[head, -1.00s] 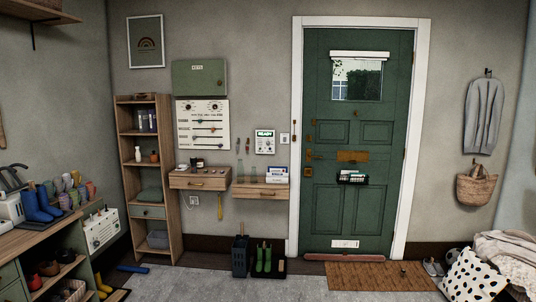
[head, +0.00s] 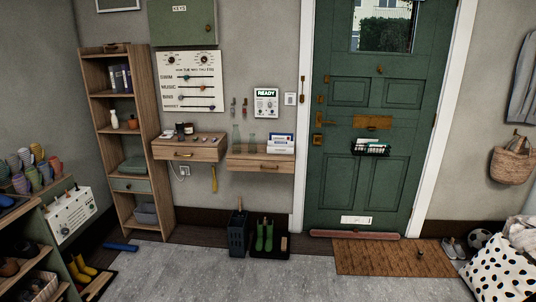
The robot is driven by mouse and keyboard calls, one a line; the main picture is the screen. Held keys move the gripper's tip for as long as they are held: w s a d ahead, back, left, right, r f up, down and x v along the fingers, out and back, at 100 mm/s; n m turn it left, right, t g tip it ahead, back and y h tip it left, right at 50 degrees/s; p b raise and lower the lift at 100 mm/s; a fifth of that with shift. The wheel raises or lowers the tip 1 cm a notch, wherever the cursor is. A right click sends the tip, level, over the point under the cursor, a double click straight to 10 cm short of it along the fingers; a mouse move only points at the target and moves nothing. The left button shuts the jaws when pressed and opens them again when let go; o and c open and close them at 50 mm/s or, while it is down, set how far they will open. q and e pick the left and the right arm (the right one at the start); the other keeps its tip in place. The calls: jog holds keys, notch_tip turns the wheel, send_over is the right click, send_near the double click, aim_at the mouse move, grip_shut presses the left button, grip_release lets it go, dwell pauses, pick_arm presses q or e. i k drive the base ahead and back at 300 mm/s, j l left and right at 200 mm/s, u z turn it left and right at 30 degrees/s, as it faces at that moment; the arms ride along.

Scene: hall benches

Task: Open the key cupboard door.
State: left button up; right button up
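The key cupboard (head: 183,25) is a green wall box at the top of the head view, labelled KEYS. Its door is shut flat, and a small knob (head: 208,28) sits near its right edge. The top of the cupboard is cut off by the frame edge. Neither of my grippers shows in the head view.
A white slider board (head: 190,100) hangs right below the cupboard. Two wooden drawer shelves, left (head: 189,148) and right (head: 262,163), stick out from the wall. A tall bookcase (head: 103,90) stands left. Boots (head: 264,236) stand on the floor below; the grey floor (head: 220,270) in front is open.

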aim_at(172, 22)
jog(key=i, duration=3.35)
jog(key=i+l+u, duration=0.1)
jog(key=i+u, duration=0.15)
jog(key=i, duration=0.35)
jog(key=i+l+u, duration=0.3)
jog(key=i, duration=0.25)
jog(key=j, duration=0.1)
